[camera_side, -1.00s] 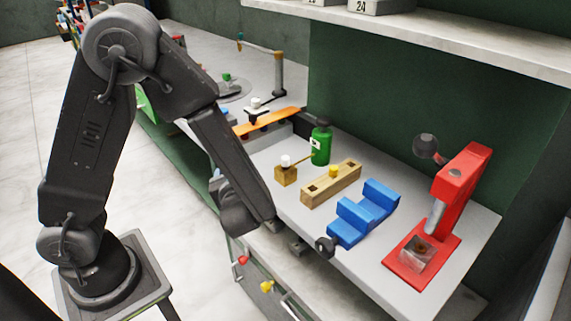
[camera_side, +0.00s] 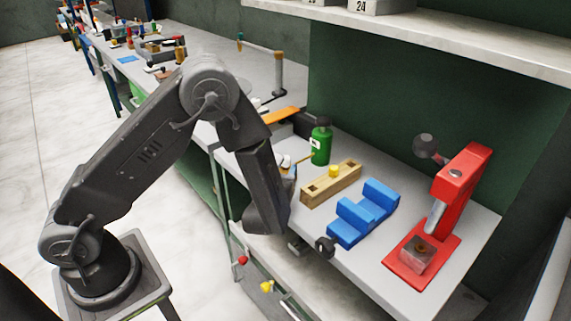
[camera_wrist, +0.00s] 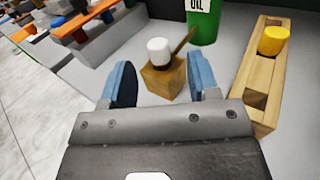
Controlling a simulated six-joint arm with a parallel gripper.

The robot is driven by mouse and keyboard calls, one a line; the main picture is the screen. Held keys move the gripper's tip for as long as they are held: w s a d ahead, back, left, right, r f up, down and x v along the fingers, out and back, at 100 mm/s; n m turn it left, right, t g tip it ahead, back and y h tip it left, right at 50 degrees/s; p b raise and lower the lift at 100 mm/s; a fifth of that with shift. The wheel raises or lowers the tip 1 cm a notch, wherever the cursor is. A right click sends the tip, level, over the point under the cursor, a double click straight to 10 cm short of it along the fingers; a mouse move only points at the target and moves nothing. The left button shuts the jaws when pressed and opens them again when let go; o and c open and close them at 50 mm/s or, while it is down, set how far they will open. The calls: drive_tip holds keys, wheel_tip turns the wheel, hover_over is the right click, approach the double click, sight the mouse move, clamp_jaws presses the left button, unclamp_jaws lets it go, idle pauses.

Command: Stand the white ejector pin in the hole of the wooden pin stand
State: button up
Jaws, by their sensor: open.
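The white ejector pin (camera_wrist: 158,49) shows a white head above a dark collar. It stands upright in a small wooden block (camera_wrist: 163,82). The pin head also shows in the side view (camera_side: 285,161), close to my forearm. My gripper (camera_wrist: 160,62) is open, its blue fingers to the left and right of the block and pin, with no visible contact. The long wooden pin stand (camera_side: 320,193) lies to the right. The pin's lower part is hidden.
A thin brown stick (camera_wrist: 182,40) slants up beside the pin, near the green oil bottle (camera_side: 320,147). A blue stepped block (camera_side: 363,212) and a red press (camera_side: 455,210) stand farther right. An orange bar (camera_side: 282,115) lies behind. The bench front edge is close to my arm.

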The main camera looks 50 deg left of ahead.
drive_tip(key=shift+x, duration=2.7)
drive_tip(key=shift+s+a+r, duration=0.1)
drive_tip(key=shift+s, duration=0.05)
drive_tip(key=shift+c, duration=0.4)
clamp_jaws()
drive_tip(key=shift+r, duration=0.15)
